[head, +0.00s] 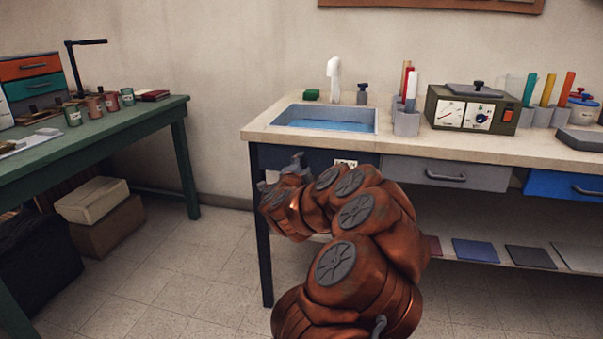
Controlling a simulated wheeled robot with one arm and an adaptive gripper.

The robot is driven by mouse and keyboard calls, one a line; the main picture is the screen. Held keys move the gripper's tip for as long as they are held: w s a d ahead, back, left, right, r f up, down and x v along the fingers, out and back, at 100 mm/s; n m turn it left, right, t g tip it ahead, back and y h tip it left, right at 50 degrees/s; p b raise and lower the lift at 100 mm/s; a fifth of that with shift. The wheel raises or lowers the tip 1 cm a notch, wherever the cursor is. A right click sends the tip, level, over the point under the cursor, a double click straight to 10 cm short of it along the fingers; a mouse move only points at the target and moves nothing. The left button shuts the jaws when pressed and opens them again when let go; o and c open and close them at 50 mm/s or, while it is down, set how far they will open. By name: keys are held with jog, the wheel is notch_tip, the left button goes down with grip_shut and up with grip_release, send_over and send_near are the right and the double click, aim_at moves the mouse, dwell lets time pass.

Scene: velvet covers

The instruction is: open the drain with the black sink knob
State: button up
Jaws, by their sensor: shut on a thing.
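The sink (376,119) is set into the left end of the long counter and holds blue water. My gripper (292,165) is at the dark front panel (315,160) below the sink. Its grey fingers show only in part past my copper-coloured arm. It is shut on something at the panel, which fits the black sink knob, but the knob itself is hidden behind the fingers. A small white label (345,162) shows on the panel just right of the gripper. The drain cannot be made out under the water.
A white faucet (334,80), a green sponge (311,94) and a dark bottle (362,93) stand behind the sink. A grey drawer (440,172) is to the right. A green table (100,135) stands left, with open floor (200,265) between.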

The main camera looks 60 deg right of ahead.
jog(key=shift+m+b, duration=0.55)
jog(key=shift+m, duration=0.25)
jog(key=o, duration=1.1)
jog(key=shift+o, duration=0.2)
jog(key=v, duration=0.7)
jog(key=shift+a, duration=0.2)
jog(key=shift+s, duration=0.1)
